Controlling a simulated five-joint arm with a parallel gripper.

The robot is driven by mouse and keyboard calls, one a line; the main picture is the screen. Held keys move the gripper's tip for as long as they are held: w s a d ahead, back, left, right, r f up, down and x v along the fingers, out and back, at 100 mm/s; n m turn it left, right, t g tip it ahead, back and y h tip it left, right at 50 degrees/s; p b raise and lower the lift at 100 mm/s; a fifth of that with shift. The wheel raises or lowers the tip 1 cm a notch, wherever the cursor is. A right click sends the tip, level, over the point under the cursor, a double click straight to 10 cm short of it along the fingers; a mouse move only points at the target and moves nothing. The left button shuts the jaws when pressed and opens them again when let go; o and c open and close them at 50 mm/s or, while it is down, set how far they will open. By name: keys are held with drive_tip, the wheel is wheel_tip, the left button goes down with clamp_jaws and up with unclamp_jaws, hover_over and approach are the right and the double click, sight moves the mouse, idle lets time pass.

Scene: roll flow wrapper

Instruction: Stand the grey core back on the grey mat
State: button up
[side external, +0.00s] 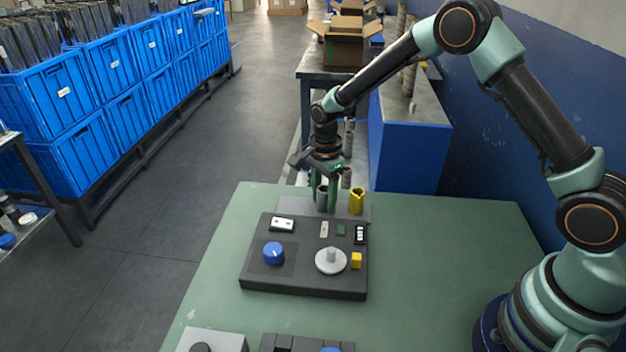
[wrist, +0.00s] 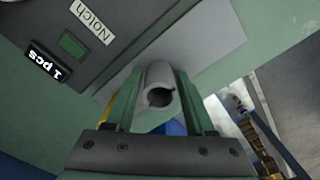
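The grey core (side external: 322,199) is a short hollow tube. In the wrist view the core (wrist: 160,76) sits between the two fingers, with its open, notched end facing the camera. My gripper (side external: 326,190) points down around it, and a finger lies against each side, shut on it. The core looks upright in the side view. The grey mat (side external: 364,213) lies behind the dark panel, and in the wrist view the mat (wrist: 215,35) shows beneath the core. Whether the core's lower end touches the mat is hard to tell.
A yellow core (side external: 357,202) stands close to the right of the grey one. The dark control panel (side external: 300,283) with a blue knob (side external: 273,252) and a grey disc with a peg (side external: 331,260) is in front. The green table (side external: 440,270) is clear to the right.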

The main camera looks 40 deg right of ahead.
sight(324, 192)
drive_tip(key=shift+o, duration=0.5)
wheel_tip(324, 192, up, 12)
drive_tip(key=shift+f, duration=0.25)
drive_tip(key=s+d+r+n+t, duration=0.2)
drive_tip(key=s+r+n+t, duration=0.1)
drive_tip(key=s+r+n, duration=0.7)
drive_tip(key=s+d+r+n+t, duration=0.2)
drive_tip(key=s+n, duration=0.6)
drive_tip(key=s, duration=0.1)
drive_tip(key=shift+t, duration=0.3)
